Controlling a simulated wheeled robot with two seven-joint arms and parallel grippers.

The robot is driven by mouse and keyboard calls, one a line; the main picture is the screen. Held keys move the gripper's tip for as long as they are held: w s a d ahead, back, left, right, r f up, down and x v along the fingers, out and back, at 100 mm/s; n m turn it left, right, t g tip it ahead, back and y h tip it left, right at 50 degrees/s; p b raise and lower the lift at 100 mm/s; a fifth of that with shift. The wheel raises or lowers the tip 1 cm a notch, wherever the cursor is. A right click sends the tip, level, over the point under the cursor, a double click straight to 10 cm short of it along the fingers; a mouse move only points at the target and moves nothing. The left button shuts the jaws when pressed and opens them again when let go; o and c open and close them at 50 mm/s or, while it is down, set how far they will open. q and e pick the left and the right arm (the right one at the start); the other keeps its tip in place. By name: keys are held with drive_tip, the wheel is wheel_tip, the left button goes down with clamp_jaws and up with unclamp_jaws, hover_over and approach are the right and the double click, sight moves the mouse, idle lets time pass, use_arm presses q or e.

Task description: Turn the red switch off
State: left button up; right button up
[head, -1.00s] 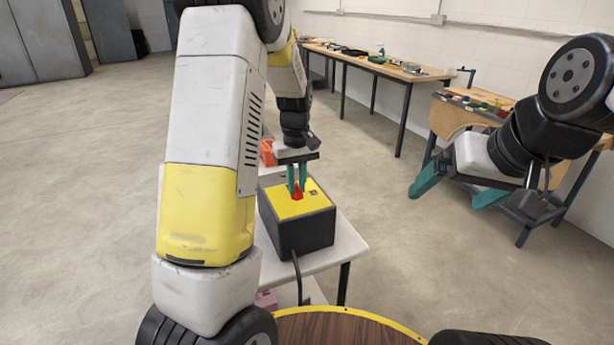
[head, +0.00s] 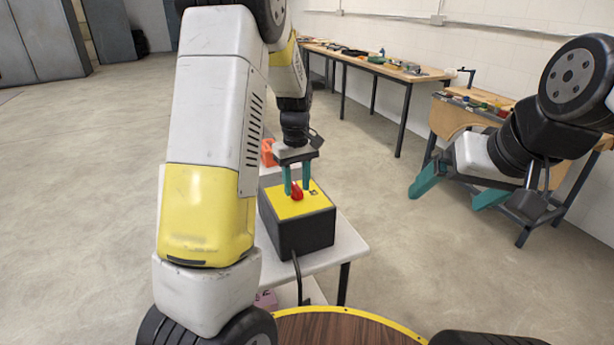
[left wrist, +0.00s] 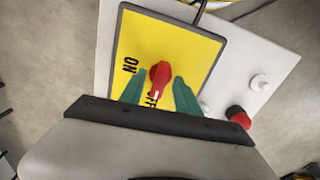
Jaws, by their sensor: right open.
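The red switch (head: 297,191) is a rotary knob on the yellow top of a dark box (head: 306,232). In the left wrist view the knob (left wrist: 160,77) has its narrow end toward the partly hidden "OFF" lettering, with "ON" readable to its left. My left gripper (head: 297,182) points down at the box. Its green fingers are spread, one on each side of the knob, with gaps visible in the left wrist view (left wrist: 159,91). My right gripper (head: 457,196) is open and empty, off to the right, away from the box.
The box stands on a small white table (head: 335,248), with an orange item (head: 268,153) behind it. A red knob-like thing (left wrist: 238,116) and a white one (left wrist: 259,82) are beside the box. Workbenches (head: 400,72) stand along the wall. The floor between is clear.

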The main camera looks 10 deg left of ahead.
sight(297, 187)
use_arm(q)
wheel_tip(297, 187, up, 7)
drive_tip(key=shift+r, duration=0.4)
idle(0.4)
drive_tip(key=shift+s+r, duration=0.25)
drive_tip(key=s+d+r+m+t+h, duration=0.1)
drive_tip(key=s+r+m+t, duration=0.2)
drive_tip(key=s, duration=0.9)
drive_tip(key=s+d+r+m+t+h, duration=0.1)
drive_tip(key=s+r+m+t, duration=0.2)
drive_tip(key=s, duration=0.8)
wheel_tip(297, 187, up, 4)
drive_tip(key=shift+s+f+m, duration=0.25)
drive_tip(key=shift+s+m, duration=0.1)
drive_tip(key=shift+m, duration=0.75)
